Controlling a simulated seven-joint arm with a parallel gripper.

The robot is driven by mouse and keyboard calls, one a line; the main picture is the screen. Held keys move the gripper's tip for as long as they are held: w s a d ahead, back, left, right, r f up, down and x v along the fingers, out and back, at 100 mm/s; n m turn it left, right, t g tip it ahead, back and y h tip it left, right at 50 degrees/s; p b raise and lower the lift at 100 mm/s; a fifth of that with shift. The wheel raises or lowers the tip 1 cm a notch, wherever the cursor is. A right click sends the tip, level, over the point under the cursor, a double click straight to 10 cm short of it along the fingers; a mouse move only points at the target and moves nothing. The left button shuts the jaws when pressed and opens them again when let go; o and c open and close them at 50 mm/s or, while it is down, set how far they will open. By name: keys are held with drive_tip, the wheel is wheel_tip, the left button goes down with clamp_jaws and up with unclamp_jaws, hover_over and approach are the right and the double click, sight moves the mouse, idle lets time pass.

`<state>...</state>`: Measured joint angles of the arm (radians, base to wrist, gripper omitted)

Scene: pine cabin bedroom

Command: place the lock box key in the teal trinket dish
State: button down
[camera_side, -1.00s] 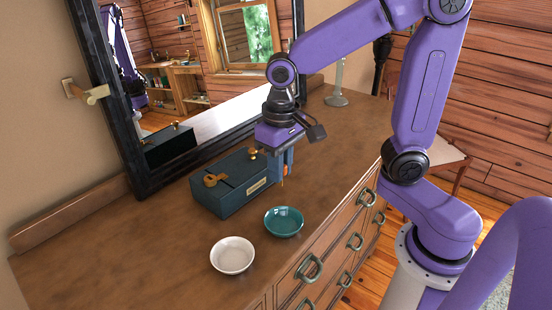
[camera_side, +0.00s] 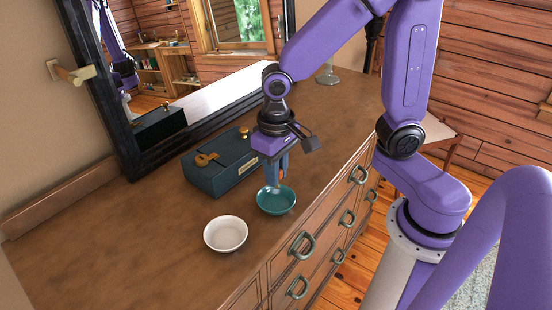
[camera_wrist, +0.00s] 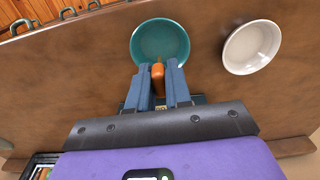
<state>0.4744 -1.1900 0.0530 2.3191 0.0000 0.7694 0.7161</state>
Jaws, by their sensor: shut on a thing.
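My gripper (camera_side: 275,184) points down over the teal trinket dish (camera_side: 268,206). In the wrist view my gripper (camera_wrist: 157,68) has its two blue fingers shut on a slim orange piece, which I take to be the lock box key (camera_wrist: 158,80). Its lower end is hard to make out in the side view. The teal dish (camera_wrist: 160,40) lies just beyond the fingertips in the wrist view and looks empty. I cannot tell whether the key touches it.
A white bowl (camera_side: 225,234) stands left of the teal dish, apart from it. A dark blue box (camera_side: 222,172) with brass fittings stands close behind my gripper, before a leaning mirror (camera_side: 200,105). The wooden dresser top (camera_side: 120,235) is bare at left.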

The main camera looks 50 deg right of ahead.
drive_tip(key=shift+f, duration=1.95)
drive_tip(key=c, duration=1)
unclamp_jaws()
drive_tip(key=shift+r, duration=0.1)
drive_tip(key=shift+r, duration=3.45)
drive_tip(key=s+d+n, duration=0.1)
drive_tip(key=s+n, duration=0.3)
drive_tip(key=s+d+n, duration=0.2)
drive_tip(key=s+n, duration=0.2)
drive_tip(key=s, duration=0.1)
drive_tip(key=s+d+n, duration=0.1)
drive_tip(key=s+n, duration=0.3)
drive_tip(key=s, duration=0.1)
drive_tip(key=shift+s+d+r+n, duration=0.15)
drive_tip(key=shift+d+n, duration=0.15)
drive_tip(key=shift+d, duration=0.1)
